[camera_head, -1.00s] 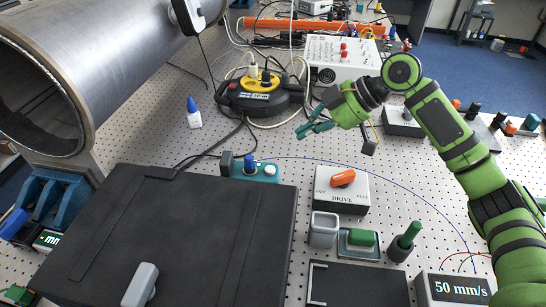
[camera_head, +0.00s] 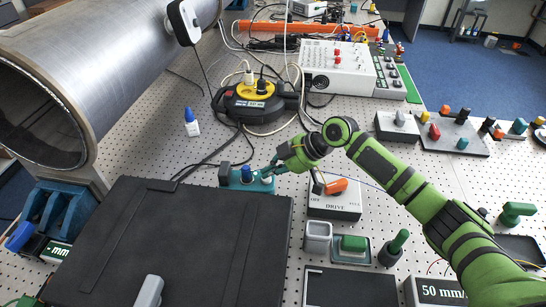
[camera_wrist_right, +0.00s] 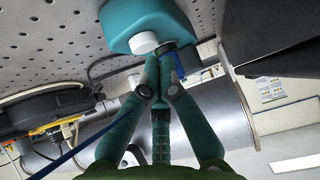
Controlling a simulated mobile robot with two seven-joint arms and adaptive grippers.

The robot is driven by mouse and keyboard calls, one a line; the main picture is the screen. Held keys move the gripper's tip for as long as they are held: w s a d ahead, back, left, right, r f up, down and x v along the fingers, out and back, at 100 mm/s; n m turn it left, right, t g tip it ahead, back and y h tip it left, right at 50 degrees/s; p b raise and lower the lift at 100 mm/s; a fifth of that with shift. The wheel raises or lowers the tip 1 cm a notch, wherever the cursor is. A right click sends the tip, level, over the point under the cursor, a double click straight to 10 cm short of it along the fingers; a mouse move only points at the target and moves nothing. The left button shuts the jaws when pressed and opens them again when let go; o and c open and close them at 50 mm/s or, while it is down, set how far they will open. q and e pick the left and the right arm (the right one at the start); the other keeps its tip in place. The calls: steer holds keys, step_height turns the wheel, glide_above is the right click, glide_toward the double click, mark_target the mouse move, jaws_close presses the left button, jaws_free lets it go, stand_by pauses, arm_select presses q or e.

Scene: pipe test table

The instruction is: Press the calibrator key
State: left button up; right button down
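A teal box (camera_head: 236,184), which looks like the calibrator, stands at the back edge of the black case. In the right wrist view the teal box (camera_wrist_right: 135,14) and white key (camera_wrist_right: 143,42) are at the top. There my fingers (camera_wrist_right: 160,62) are together and empty, with tips right beside the key; I cannot tell whether they touch it. My left gripper is not in view.
A grey DRIVE box (camera_head: 335,203) with an orange lever stands below my right wrist. The black case (camera_head: 180,240) lies in front. A black and yellow cable reel (camera_head: 252,103) and a blue-capped bottle (camera_head: 191,122) stand behind. A large metal pipe (camera_head: 110,60) fills the left.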

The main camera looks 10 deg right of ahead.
steer(key=shift+f, duration=0.15)
steer(key=shift+f, duration=0.1)
